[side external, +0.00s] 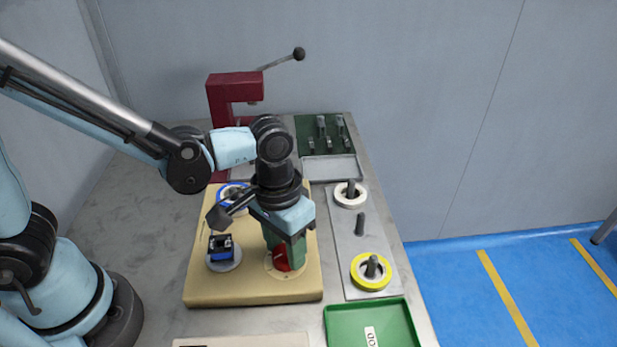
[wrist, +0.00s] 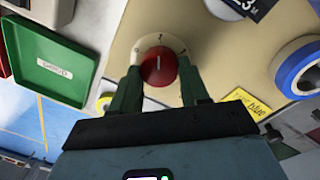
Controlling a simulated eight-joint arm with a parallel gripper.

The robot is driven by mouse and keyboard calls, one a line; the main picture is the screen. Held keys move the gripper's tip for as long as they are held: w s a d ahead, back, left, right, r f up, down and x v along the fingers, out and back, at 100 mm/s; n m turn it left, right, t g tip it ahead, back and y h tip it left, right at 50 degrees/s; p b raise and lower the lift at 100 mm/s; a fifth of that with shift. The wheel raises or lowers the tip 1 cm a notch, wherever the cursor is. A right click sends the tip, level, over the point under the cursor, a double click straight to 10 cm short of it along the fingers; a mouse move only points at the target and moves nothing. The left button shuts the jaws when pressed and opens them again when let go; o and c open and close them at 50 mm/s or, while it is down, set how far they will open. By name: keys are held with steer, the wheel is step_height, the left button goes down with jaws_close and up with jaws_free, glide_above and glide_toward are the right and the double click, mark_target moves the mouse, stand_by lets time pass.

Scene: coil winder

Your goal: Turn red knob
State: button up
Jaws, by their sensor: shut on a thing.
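The red knob (wrist: 158,68) sits on a pale round dial plate with markings (wrist: 160,42) on the tan board. In the side external view the knob (side external: 281,258) shows under my gripper at the board's front right. My gripper (wrist: 158,85) points down at the board with its two green fingers on either side of the knob, shut on it. In the side external view my gripper (side external: 284,250) hides part of the knob and dial. A white line on the knob's face points toward the top of the wrist view.
The tan board (side external: 215,293) also bears a blue block (side external: 221,247) on a round base and a blue-rimmed spool (side external: 226,192). To the right are a yellow spool (side external: 358,279), a white spool (side external: 341,198) and a green tray (side external: 345,330). A dark red press (side external: 222,90) stands behind.

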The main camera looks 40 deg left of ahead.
mark_target(279, 253)
steer(key=shift+c, duration=0.6)
steer(key=shift+n, duration=0.4)
steer(key=n, duration=0.4)
steer(key=shift+n, duration=0.3)
steer(key=n, duration=0.6)
steer(key=shift+s, duration=0.15)
steer(key=shift+n, duration=0.4)
steer(key=o, duration=1)
steer(key=shift+a, duration=0.1)
steer(key=shift+o, duration=0.2)
steer(key=shift+r+t, duration=0.1)
steer(key=shift+t, duration=0.2)
step_height(279, 253, up, 12)
steer(key=shift+s+a, duration=0.15)
steer(key=shift+s, duration=0.15)
